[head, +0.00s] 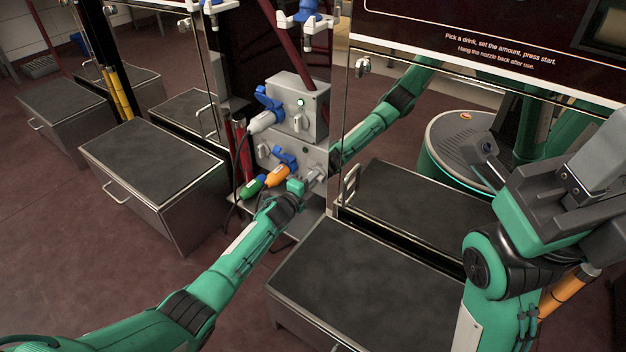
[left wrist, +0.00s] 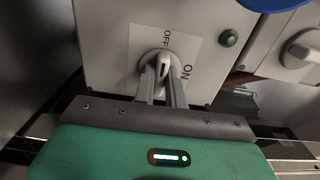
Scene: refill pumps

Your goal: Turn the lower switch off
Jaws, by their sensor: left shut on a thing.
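The lower grey switch box (head: 318,157) stands below the upper box (head: 314,101), beside the glossy panel. Its rotary switch (left wrist: 162,66) has a light grey handle on a white plate marked OFF and ON. In the left wrist view, the handle's far end points up toward the OFF word. My left gripper (head: 314,178) is shut on this switch, a finger on each side of the handle. The small dark green lamp (left wrist: 228,39) beside the plate looks unlit. My right arm (head: 520,215) is at the right; its fingertips are not visible.
Blue-handled plugs (head: 268,99), an orange nozzle (head: 277,176) and a green nozzle (head: 252,187) crowd the boxes' left side. Dark-topped metal cabinets (head: 150,160) stand around. The panel reflects my arm.

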